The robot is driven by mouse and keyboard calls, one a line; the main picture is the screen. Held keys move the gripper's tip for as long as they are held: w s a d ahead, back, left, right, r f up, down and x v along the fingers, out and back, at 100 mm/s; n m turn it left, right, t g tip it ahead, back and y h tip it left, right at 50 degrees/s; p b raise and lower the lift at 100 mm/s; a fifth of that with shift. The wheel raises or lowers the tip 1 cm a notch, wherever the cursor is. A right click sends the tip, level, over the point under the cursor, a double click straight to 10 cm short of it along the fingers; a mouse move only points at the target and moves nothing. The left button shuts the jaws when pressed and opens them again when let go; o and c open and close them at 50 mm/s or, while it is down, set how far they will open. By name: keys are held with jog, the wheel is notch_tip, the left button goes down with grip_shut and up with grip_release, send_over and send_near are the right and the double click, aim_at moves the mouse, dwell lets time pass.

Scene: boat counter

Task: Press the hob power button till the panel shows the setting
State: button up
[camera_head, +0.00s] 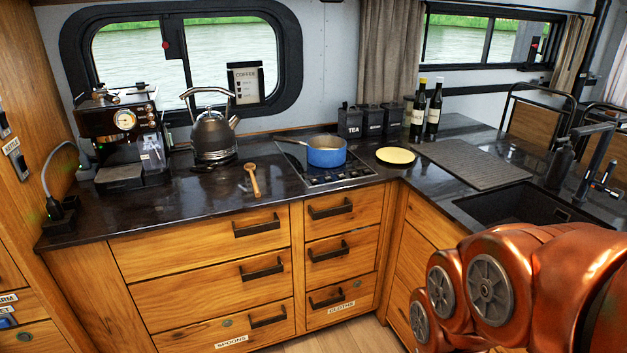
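The black hob (347,174) is set into the dark counter near the inner corner. A blue saucepan (326,156) with a cream inside and a handle pointing back left stands on it. The hob's controls show as small marks along its front edge, too small to tell the power button or any displayed setting. My orange arm fills the lower right, in front of the sink-side drawers. My gripper is out of the picture, so its state does not show.
A wooden spoon (252,180) lies left of the hob, with a kettle (213,138) and coffee machine (122,135) beyond. A round cream-topped dish (395,156), black canisters (369,120) and two bottles (433,110) stand right and behind. The sink (515,204) is at right.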

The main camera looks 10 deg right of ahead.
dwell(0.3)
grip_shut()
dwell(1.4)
